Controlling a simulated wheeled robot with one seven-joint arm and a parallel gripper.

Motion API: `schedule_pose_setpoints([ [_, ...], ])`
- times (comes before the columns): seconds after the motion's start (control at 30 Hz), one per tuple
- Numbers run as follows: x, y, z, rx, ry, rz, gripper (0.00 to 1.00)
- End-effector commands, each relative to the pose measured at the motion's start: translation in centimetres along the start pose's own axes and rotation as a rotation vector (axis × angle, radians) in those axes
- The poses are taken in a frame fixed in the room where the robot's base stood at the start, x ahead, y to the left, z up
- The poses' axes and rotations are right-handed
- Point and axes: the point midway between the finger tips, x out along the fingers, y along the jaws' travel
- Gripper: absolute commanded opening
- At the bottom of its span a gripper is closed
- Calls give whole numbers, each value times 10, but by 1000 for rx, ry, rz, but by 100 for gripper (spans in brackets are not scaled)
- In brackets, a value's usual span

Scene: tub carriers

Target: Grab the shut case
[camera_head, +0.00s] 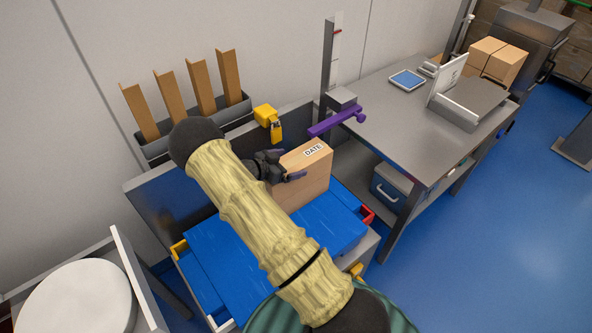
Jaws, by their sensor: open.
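A closed brown cardboard case (303,186) with a white label reading "DATE" stands upright on a blue surface (325,228) near the middle of the view. My gripper (283,166) is open at the case's left end. One dark finger shows in front of the case's near face. The other finger is mostly hidden near its far side, and I cannot tell whether either finger touches it. My arm in its yellow sleeve hides part of the blue surface.
A purple bar (338,123) on an upright post and a yellow device (268,118) stand close behind the case. Brown corner strips (170,97) stand at back left. A steel table (405,120) is right, with a grey handled box (391,187) below. Open blue floor lies right.

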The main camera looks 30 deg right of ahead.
Motion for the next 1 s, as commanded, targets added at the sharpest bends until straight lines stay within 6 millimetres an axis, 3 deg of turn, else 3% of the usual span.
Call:
schedule_pose_setpoints([
  [0.13, 12, 0, 0, 0, 0, 0, 100],
  [0.67, 13, 0, 0, 0, -1, 0, 98],
  [1.0, 12, 0, 0, -1, -1, 0, 31],
])
